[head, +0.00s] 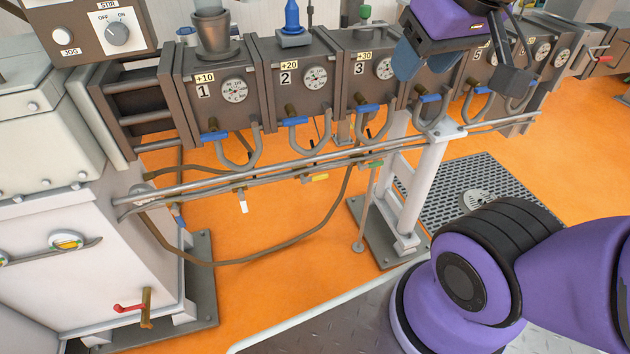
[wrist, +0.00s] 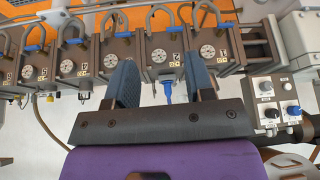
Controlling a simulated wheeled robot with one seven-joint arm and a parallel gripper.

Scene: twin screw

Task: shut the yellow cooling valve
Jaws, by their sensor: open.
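The yellow cooling valve (head: 320,178) is a small yellow lever on the lower pipe beneath the barrel zones, below and between zones 2 and 3. It lies roughly along the pipe. My gripper (head: 427,72) is up and to the right of it, in front of the barrel past zone 3, well apart from the valve. In the wrist view my gripper (wrist: 161,82) has its two blue fingers spread with nothing held between them. The barrel appears upside down there, and I cannot make out the yellow valve in that view.
A white-handled valve (head: 242,203) and a green-handled valve (head: 374,163) flank it on the same pipe. Blue-handled valves (head: 214,137) and looped hoses hang above. A brown hose (head: 290,246) droops below. A white support post (head: 425,180) stands to the right.

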